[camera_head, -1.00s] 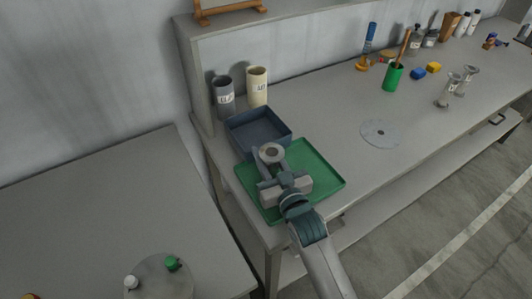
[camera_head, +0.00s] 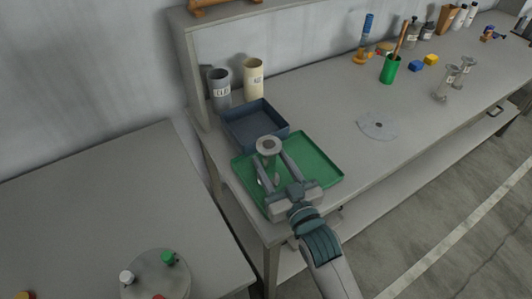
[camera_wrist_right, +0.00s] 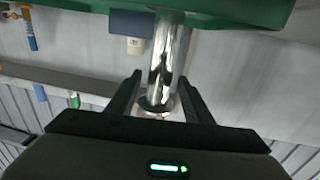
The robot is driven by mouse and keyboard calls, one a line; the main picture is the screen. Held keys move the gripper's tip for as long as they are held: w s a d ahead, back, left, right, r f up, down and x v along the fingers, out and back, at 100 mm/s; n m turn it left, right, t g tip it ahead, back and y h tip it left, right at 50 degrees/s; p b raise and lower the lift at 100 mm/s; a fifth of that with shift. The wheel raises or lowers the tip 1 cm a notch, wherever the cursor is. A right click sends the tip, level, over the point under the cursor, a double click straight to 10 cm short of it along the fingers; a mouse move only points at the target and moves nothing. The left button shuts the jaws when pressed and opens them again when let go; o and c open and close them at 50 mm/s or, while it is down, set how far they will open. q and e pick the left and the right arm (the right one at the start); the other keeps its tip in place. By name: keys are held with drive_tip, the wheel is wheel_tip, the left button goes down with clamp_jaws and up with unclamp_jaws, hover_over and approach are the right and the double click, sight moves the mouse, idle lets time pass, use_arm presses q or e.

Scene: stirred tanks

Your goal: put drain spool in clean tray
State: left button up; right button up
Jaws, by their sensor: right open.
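The drain spool (camera_head: 268,146) is a shiny metal tube with a round flange. It stands upright in the green tray (camera_head: 322,160), towards its left side. In the right wrist view the spool (camera_wrist_right: 166,55) rises between the fingers, and the tray (camera_wrist_right: 235,10) shows at the top edge. My right gripper (camera_head: 270,160) is open, with one finger on each side of the spool. In the wrist view its fingers (camera_wrist_right: 160,88) are spread, with a gap visible beside the tube. My left gripper is not in view.
A dark blue bin (camera_head: 252,122) sits just behind the green tray. A grey canister (camera_head: 220,92) and a cream canister (camera_head: 253,80) stand behind it. A flat grey disc (camera_head: 378,126) lies right of the tray, with clear bench around it. Several tools and bottles stand farther right.

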drive_tip(key=shift+b+v, duration=0.55)
drive_tip(key=shift+v, duration=2.4)
